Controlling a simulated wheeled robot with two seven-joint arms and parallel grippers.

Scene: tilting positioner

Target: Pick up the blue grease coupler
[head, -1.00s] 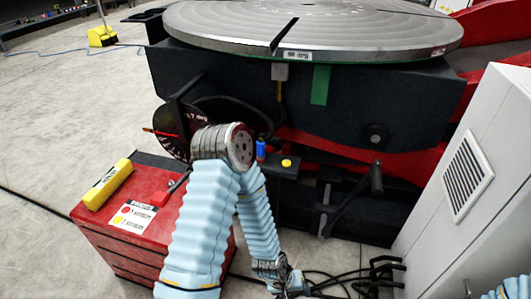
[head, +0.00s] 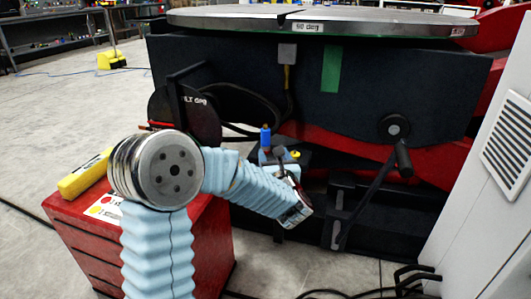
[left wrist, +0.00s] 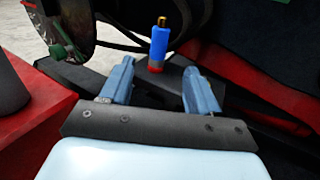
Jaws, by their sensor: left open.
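The blue grease coupler (head: 265,137) stands upright on a dark ledge of the positioner, below the hoses. In the left wrist view the coupler (left wrist: 158,44) shows a brass tip, a blue body and a red ring at its foot. My left gripper (left wrist: 158,78) is open, with its two blue-grey fingers apart. The coupler appears between and beyond the fingertips, with nothing held. In the head view my left gripper (head: 276,155) is small and partly merged with the ledge just in front of the coupler. My right gripper is not in view.
A yellow cap (head: 295,154) sits on the ledge right of the coupler. The dark positioner body (head: 235,65) rises behind, with a crank handle (head: 403,158) at right. A red cabinet (head: 190,235) stands at left and a white cabinet (head: 490,180) at right.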

